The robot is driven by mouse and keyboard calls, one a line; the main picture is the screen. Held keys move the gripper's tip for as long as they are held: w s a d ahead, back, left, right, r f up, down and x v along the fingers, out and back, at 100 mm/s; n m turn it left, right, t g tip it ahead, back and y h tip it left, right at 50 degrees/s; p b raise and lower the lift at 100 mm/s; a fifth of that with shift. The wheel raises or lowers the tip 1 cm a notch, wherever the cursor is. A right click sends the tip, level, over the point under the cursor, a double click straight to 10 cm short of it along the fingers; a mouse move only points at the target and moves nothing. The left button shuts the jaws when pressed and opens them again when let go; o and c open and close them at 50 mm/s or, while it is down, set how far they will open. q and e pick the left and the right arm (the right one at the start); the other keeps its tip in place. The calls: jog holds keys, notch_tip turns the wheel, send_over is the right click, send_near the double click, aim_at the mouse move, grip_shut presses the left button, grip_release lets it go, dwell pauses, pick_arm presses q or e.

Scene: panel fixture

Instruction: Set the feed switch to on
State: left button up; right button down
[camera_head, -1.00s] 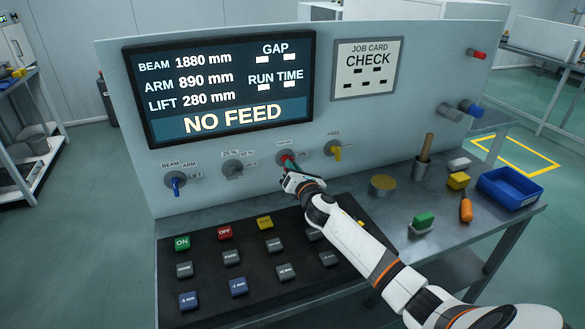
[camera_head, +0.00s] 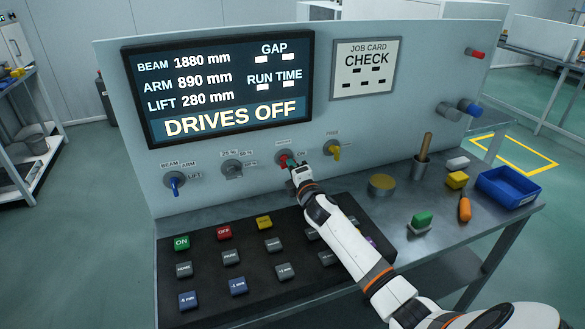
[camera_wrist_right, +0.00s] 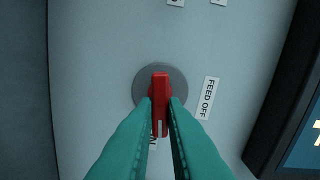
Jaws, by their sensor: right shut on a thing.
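The feed switch is a red knob (camera_head: 283,160) on a round grey base, on the panel below the display. In the right wrist view the red knob (camera_wrist_right: 160,85) fills the space between the fingertips. Its white mark is at the lower end, towards the partly hidden ON label; the FEED OFF label (camera_wrist_right: 209,98) lies to the right. My right gripper (camera_head: 291,164), with teal fingers (camera_wrist_right: 160,108), is shut on the knob. The display (camera_head: 225,90) reads DRIVES OFF. My left gripper is not in view.
A blue-handled switch (camera_head: 175,185), a grey knob (camera_head: 233,168) and a yellow-handled switch (camera_head: 337,153) flank the feed switch. A black keypad (camera_head: 250,268) lies below my right arm. A blue bin (camera_head: 508,187) and loose items stand on the shelf at right.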

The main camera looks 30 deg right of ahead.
jog(key=shift+f+m, duration=0.1)
jog(key=shift+m, duration=0.8)
jog(key=c, duration=1.5)
grip_release()
jog(key=v, duration=1.2)
jog(key=shift+s+b, duration=0.1)
jog(key=shift+b, duration=0.2)
